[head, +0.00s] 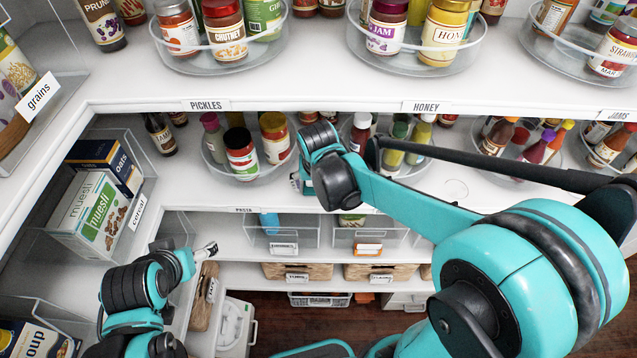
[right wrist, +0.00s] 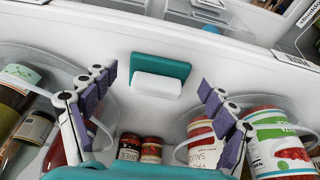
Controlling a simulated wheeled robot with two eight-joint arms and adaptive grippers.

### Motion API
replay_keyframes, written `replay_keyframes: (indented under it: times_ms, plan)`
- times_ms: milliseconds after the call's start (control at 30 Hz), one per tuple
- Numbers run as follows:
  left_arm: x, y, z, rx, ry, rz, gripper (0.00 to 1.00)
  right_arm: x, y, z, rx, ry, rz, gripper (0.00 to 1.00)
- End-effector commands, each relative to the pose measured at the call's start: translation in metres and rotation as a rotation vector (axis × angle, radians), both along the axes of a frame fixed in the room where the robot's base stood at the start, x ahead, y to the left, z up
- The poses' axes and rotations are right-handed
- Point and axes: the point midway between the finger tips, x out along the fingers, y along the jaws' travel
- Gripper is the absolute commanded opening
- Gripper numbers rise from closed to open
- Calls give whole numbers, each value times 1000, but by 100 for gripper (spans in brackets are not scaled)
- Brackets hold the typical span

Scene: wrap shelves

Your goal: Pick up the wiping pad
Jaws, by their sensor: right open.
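The wiping pad, a teal block with a white layer (right wrist: 158,82), lies on a white shelf in the right wrist view. My right gripper (right wrist: 155,103) is open, with its two purple-padded fingers wide apart. The pad shows between and beyond the fingertips, and neither finger appears to touch it. In the head view my right gripper (head: 298,182) is at the middle shelf, mostly hidden by its own wrist, and I cannot make out the pad there. My left gripper (head: 208,249) is low on the left, small and seen from the side.
A round clear turntable with jars (head: 245,170) stands left of my right wrist, and another (head: 412,165) stands to its right. The upper shelf edge (head: 310,102) runs just above the wrist. Clear bins (head: 281,236) are on the shelf below.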

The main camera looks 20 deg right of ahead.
Motion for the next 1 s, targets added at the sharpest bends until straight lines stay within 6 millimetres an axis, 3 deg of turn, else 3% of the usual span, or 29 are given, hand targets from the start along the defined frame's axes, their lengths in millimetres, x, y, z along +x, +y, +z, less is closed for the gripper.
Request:
replay_keyframes:
  times_ms: [167, 300, 500, 567, 700, 833, 867, 1000]
  plan:
    - [0, 0, 4, 0, 0, 0, 80, 29, -8, 1, 1, 0, -2, 84]
    - [0, 0, 5, 0, 0, 0, 80, 29, -8, -10, 1, 0, 0, 84]
    - [0, 0, 5, 0, 0, 0, 80, 29, -8, -11, 1, 0, 1, 84]
    - [0, 0, 5, 0, 0, 0, 80, 29, -8, -11, 1, 0, 1, 71]
    - [0, 0, 5, 0, 0, 0, 80, 29, -8, -11, 1, 0, 1, 34]
    - [0, 0, 5, 0, 0, 0, 80, 29, -8, -11, 1, 0, 1, 31]
    - [0, 0, 5, 0, 0, 0, 80, 29, -8, -11, 1, 0, 1, 26]
    - [0, 0, 5, 0, 0, 0, 80, 29, -8, -11, 1, 0, 1, 26]
